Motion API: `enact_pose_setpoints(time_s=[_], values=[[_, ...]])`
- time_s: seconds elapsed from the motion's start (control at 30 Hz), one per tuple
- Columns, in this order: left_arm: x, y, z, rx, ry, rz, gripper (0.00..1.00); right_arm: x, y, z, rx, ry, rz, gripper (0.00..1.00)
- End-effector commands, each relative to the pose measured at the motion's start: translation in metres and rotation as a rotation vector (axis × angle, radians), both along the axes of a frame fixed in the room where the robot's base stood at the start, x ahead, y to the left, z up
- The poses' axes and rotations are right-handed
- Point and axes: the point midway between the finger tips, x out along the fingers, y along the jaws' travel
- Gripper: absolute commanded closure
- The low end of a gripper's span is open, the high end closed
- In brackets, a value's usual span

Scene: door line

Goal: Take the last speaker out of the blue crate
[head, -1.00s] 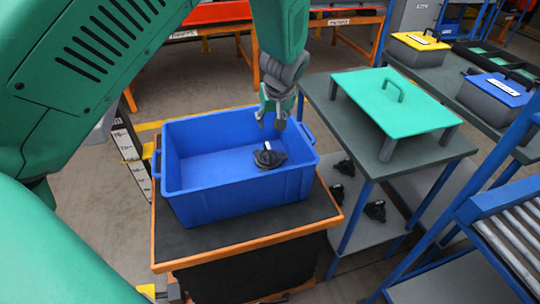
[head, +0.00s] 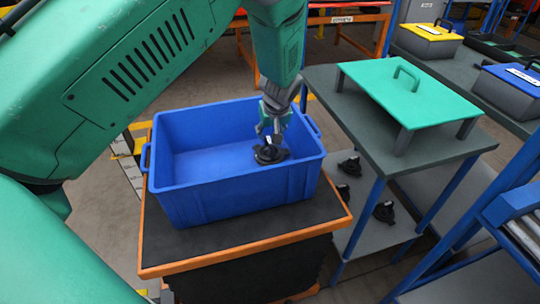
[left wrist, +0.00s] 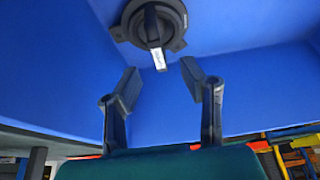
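The blue crate (head: 225,195) stands on a black-topped cart with an orange edge. One black speaker (head: 270,153) with a white label is in the crate, toward its right side; it also shows in the left wrist view (left wrist: 153,25). My left gripper (head: 272,134) is over the crate, right above the speaker. In the left wrist view its two fingers (left wrist: 162,88) are spread apart with nothing between them, and the speaker lies beyond the fingertips. My right gripper is not in view.
The cart top (head: 240,228) has bare room in front of the crate. A blue frame with rollers is at far right.

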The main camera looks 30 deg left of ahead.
Motion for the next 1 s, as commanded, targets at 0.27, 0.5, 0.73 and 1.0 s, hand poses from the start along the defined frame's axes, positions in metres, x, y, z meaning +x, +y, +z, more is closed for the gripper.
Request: enact_pose_setpoints(time_s=[0.27,0.5,0.73,1.0], values=[[0.008,0.006,-0.027,0.0,0.0,-0.001,0.64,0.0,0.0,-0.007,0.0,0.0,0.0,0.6],[0.015,0.014,-0.052,0.0,-0.001,-0.001,0.64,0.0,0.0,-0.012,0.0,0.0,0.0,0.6],[0.016,0.014,-0.053,0.001,-0.002,-0.001,0.64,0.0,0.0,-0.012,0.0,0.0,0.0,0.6],[0.016,0.014,-0.052,0.0,-0.003,-0.001,1.0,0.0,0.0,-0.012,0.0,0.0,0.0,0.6]])
